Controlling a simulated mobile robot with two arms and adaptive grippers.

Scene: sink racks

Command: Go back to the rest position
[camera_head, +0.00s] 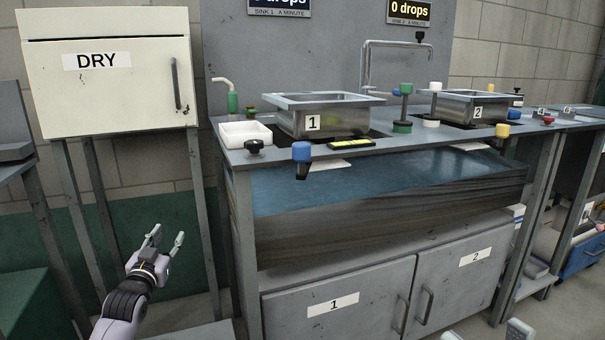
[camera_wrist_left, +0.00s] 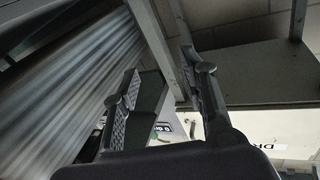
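My left gripper (camera_head: 167,236) is at the lower left of the head view, in front of the legs under the DRY cabinet and left of the sink counter. Its two fingers stand apart with nothing between them. The left wrist view also shows this gripper (camera_wrist_left: 168,88) open and empty, with its two dark padded fingers spread. Two pale tips of my right gripper (camera_head: 486,331) show at the bottom edge of the head view, well apart. The rest of that gripper is cut off.
The cream DRY cabinet (camera_head: 110,100) stands on legs at left. The counter (camera_head: 400,143) carries sink 1 (camera_head: 345,122), sink 2 (camera_head: 492,106), a white tray (camera_head: 245,140) and several knobs. Grey cupboard doors (camera_head: 335,303) are below. A blue cart (camera_head: 583,256) stands at far right.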

